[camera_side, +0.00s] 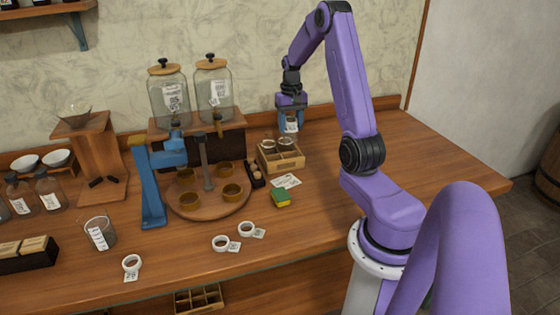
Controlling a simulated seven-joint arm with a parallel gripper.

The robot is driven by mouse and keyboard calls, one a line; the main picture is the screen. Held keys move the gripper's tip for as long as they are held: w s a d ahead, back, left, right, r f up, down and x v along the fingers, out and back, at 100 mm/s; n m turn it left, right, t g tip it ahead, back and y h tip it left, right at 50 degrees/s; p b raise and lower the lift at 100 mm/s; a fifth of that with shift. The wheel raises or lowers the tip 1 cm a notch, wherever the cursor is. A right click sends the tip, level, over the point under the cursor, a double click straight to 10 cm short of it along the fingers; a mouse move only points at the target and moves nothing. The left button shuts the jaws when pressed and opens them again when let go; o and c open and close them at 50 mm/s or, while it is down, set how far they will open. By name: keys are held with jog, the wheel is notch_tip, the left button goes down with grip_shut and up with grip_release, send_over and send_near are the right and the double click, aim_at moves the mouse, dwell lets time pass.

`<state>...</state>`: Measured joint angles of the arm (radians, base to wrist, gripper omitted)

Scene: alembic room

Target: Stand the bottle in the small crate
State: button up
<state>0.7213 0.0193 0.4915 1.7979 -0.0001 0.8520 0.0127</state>
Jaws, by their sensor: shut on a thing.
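The small wooden crate (287,166) stands on the counter near the back, with open compartments along its front. Two small round glass things show at its rear compartments. My gripper (291,111) points down above the back of the crate. It is shut on a small clear bottle (291,126) with a white label. The bottle hangs upright, apart from the crate below it. The bottle's top is hidden by the fingers.
A round wooden tray (213,211) with several brown cups and a post stands left of the crate. A blue stand (152,190) and two large glass jars (214,92) are further left. The counter right of the crate is clear.

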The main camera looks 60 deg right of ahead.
aim_at(292, 144)
jog(key=shift+s+d+f, duration=0.15)
jog(key=shift+d+f, duration=0.1)
jog(key=shift+d, duration=0.15)
jog(key=shift+d+f, duration=0.1)
jog(key=shift+f, duration=3.8)
jog(key=shift+f, duration=0.15)
jog(key=o, duration=1.2)
jog(key=shift+c, duration=0.2)
